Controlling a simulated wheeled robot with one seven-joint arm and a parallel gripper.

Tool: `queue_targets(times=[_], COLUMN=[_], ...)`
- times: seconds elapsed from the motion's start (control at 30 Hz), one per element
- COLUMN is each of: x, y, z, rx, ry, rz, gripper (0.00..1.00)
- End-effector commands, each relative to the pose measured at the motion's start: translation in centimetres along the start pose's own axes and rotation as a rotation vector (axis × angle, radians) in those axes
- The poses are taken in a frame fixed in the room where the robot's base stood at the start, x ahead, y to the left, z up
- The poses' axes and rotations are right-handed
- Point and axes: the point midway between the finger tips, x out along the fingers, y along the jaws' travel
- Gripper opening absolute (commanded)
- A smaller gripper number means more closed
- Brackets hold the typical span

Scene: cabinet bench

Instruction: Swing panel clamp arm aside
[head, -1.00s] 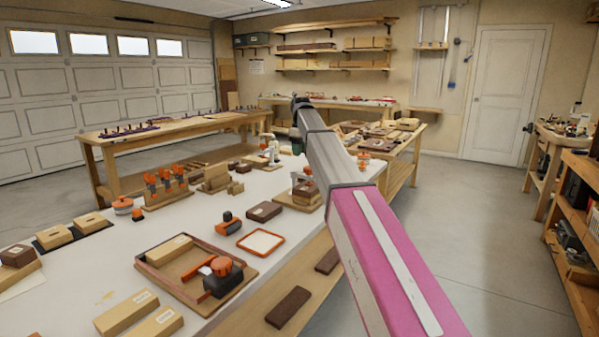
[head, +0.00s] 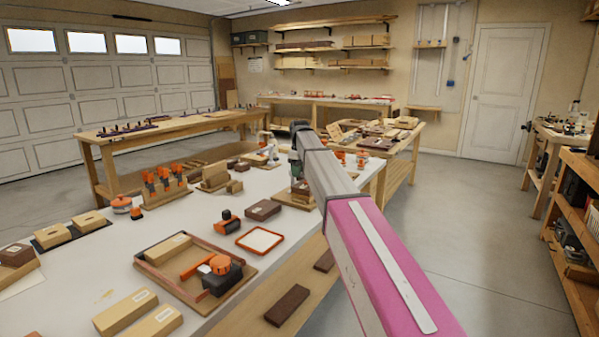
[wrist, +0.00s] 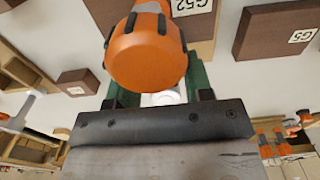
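In the wrist view, an orange clamp knob (wrist: 147,58) with black ridges stands very close to the camera, in front of my gripper (wrist: 157,92). The gripper's green fingers are apart, one on each side behind the knob; I see nothing pinched between them. The knob covers much of the fingers, so contact cannot be told. In the head view, my gripper (head: 295,165) points down at the bench's right side, above a wooden base (head: 283,200). My arm hides most of what stands there. The clamp arm cannot be made out clearly.
The white bench (head: 75,275) holds a tray (head: 160,275) with an orange-and-black clamp (head: 220,277), a dark block (head: 263,210) and an orange-rimmed tray (head: 260,240). Brown labelled blocks (wrist: 280,30) surround my gripper. The floor to the right is clear.

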Motion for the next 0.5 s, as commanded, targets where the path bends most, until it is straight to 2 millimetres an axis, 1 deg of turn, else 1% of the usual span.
queue_targets(times=[0.03, 0.07, 0.1, 0.13, 0.17, 0.5], x=[-0.01, -0.01, -0.02, -0.02, -0.02, -0.04], y=[0.00, 0.00, 0.00, 0.00, 0.00, 0.13], z=[0.00, 0.00, 0.00, 0.00, 0.00, -0.01], rx=[0.000, 0.000, 0.000, 0.000, 0.000, -0.032], ry=[0.000, 0.000, 0.000, 0.000, 0.000, 0.000], rz=[0.000, 0.000, 0.000, 0.000, 0.000, 0.000], gripper=[0.34, 0.24, 0.11, 0.01, 0.00, 0.00])
